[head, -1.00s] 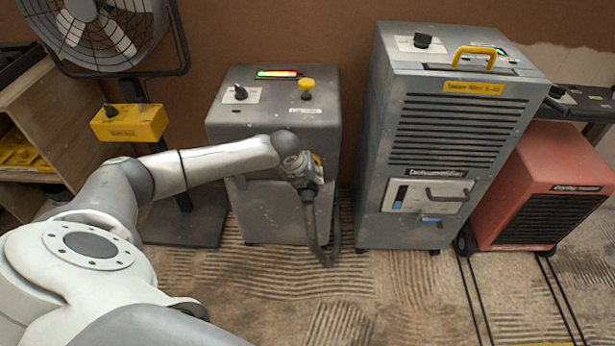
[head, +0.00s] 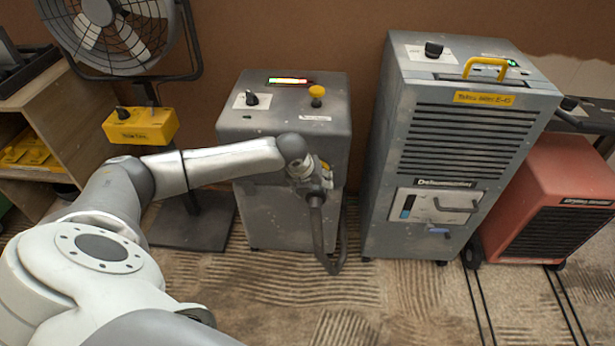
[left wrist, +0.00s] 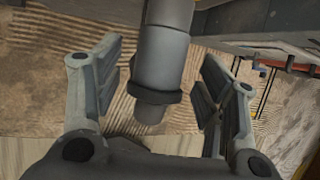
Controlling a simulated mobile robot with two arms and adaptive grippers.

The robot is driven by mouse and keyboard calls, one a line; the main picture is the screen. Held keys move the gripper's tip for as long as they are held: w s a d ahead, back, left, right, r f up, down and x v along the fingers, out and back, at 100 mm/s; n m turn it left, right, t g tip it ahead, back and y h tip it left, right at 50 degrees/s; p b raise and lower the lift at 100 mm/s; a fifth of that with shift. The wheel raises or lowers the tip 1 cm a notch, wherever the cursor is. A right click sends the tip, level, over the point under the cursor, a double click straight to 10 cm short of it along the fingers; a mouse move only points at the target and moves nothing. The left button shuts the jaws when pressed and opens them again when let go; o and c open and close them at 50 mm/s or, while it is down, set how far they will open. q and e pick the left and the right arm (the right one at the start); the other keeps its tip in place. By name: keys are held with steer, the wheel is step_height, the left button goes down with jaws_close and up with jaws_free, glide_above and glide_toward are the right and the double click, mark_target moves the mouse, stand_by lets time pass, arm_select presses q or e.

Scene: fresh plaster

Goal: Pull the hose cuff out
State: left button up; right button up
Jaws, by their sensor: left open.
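The hose cuff (left wrist: 162,60) is a grey cylinder with a darker collar near its lower end in the left wrist view. My left gripper (head: 316,176) is open, with one finger on each side of the cuff and gaps visible on both sides. In the head view the gripper is at the front right of a grey machine (head: 245,210), and my wrist hides much of the cuff's joint there. A dark hose (head: 319,240) hangs below the gripper and loops near the floor. My right gripper is out of view.
A tall grey dehumidifier (head: 465,150) stands to the right, with a red heater (head: 550,190) beyond it. A fan (head: 115,35) with a yellow box (head: 140,126) and a wooden shelf (head: 50,100) are on the left. Combed floor in front is mostly clear.

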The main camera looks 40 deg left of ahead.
arm_select(q)
steer(key=v, duration=0.9)
steer(key=shift+s+r, duration=0.25)
steer(key=shift+r, duration=0.1)
